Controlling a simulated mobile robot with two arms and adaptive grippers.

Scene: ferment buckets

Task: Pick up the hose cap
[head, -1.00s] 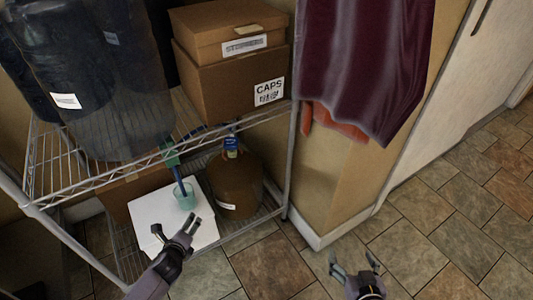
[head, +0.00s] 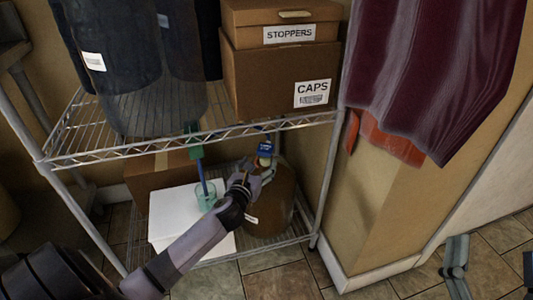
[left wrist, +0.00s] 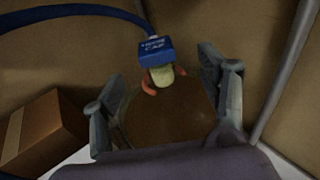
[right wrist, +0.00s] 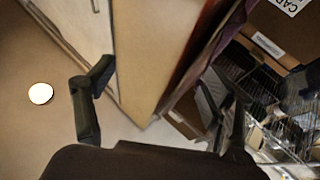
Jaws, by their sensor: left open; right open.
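The hose cap (head: 266,149) is a small blue block with a white label. It sits on the pale neck of a brown jug (head: 266,210) on the lower shelf. In the left wrist view the cap (left wrist: 155,50) shows ahead, with a blue hose (left wrist: 70,12) running to it from the left. My left gripper (head: 256,176) is open and empty at the jug's upper part, just below the cap in the head view. In the left wrist view its fingers stand either side of the jug neck, apart from the cap. My right gripper (right wrist: 158,92) is open and empty, away to the right.
A wire shelf (head: 110,150) runs above the jug and carries dark containers (head: 140,75) and cardboard boxes (head: 280,75). A teal cup (head: 207,197) with a blue stick stands on a white sheet (head: 172,212) left of the jug. A shelf post (head: 328,190) stands right.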

